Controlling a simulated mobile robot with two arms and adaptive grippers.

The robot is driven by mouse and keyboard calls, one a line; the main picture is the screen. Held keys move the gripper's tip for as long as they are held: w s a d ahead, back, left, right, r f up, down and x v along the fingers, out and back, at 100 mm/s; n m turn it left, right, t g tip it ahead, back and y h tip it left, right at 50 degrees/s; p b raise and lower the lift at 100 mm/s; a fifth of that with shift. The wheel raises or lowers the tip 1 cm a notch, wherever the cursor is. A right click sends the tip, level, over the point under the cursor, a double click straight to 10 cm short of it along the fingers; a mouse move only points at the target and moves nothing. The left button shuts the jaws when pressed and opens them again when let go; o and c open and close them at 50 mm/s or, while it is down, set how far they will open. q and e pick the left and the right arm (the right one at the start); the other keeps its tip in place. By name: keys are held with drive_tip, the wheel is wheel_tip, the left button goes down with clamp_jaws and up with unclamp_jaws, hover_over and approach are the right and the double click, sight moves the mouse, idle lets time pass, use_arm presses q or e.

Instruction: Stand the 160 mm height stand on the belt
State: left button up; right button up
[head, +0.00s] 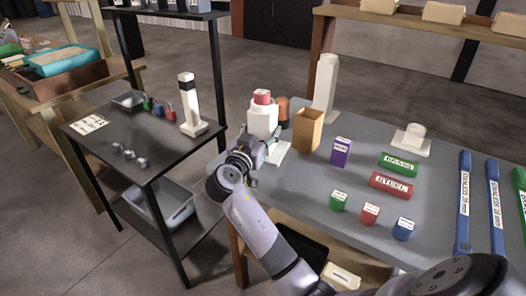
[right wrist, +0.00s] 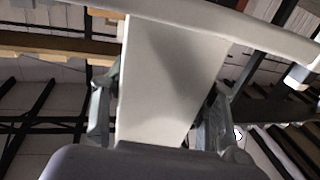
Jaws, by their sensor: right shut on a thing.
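A white height stand (head: 263,118) stands at the left end of the grey table, with a pale flat base (head: 279,152) showing below it. Its height label cannot be read. My right gripper (head: 262,151) is at its near side, shut on its column. In the right wrist view, the white column (right wrist: 172,80) fills the space between the two fingers, and a wide white plate crosses at the top. A taller white stand (head: 325,88) and a short one (head: 412,140) stand farther right. My left gripper is not in view. No belt can be made out for certain.
A red block (head: 262,97) shows at the stand's top; whether it rests there is unclear. Close right are an orange-brown cylinder (head: 283,108) and a tan box (head: 308,128). Small blocks and bars occupy the right. A black table (head: 165,165) with a striped post (head: 188,100) stands left, across a gap.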

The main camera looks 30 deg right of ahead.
wheel_tip(320, 180, down, 4)
drive_tip(key=shift+f, duration=1.6)
drive_tip(key=shift+b, duration=0.3)
drive_tip(key=shift+f, duration=0.15)
drive_tip(key=o, duration=1.5)
